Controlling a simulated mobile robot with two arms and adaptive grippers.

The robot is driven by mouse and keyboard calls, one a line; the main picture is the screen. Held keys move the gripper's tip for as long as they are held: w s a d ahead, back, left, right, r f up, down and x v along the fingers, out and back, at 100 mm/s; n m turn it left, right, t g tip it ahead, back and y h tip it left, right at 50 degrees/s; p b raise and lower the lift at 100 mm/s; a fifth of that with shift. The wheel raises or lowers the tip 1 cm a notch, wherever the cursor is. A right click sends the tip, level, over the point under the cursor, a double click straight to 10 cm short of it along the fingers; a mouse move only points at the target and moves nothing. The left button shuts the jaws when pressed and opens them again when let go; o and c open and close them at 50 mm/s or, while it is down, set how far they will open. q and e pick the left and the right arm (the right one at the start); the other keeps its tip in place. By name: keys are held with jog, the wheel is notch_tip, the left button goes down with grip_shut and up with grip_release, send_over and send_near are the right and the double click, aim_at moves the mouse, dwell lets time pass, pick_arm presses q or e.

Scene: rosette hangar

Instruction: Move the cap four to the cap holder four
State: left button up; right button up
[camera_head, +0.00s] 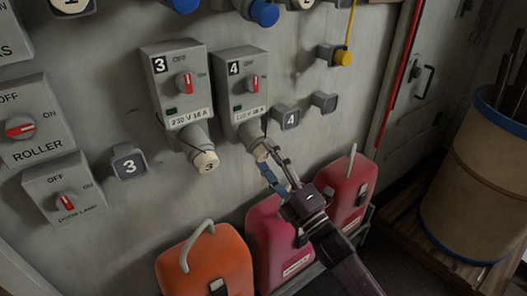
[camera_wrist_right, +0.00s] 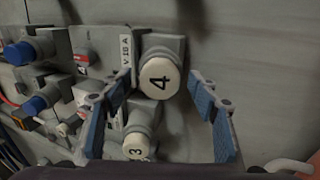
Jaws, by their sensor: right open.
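Cap four (camera_wrist_right: 157,78) is a white round cap marked 4, seated on the grey socket below switch box 4 (camera_head: 242,88). In the head view the cap (camera_head: 260,151) is partly hidden by my right gripper. Cap holder four (camera_head: 289,119) is a grey square wall holder marked 4, to the right of the cap and a little higher. My right gripper (camera_head: 271,160) is open at the cap. In the wrist view its blue-padded fingers (camera_wrist_right: 160,90) stand on either side of the cap, with visible gaps. My left gripper is out of view.
Cap three (camera_head: 205,161) and holder three (camera_head: 129,162) are to the left. An unmarked holder (camera_head: 323,102) and a yellow plug (camera_head: 342,57) on a cable are to the right. Orange (camera_head: 207,262) and red canisters (camera_head: 277,240) stand below, close to my right arm.

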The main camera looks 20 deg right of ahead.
aim_at(266, 157)
dwell(0.8)
grip_shut()
jog(key=shift+f, duration=0.1)
jog(key=shift+s+d+f, duration=0.1)
jog(key=shift+s, duration=0.1)
jog(key=shift+s+d, duration=0.25)
jog(key=shift+s, duration=0.4)
jog(key=shift+b+v, duration=0.3)
jog(key=shift+v, duration=1.35)
jog(key=shift+s+d+f, duration=0.1)
jog(key=shift+s+f, duration=0.15)
jog(key=shift+s, duration=0.1)
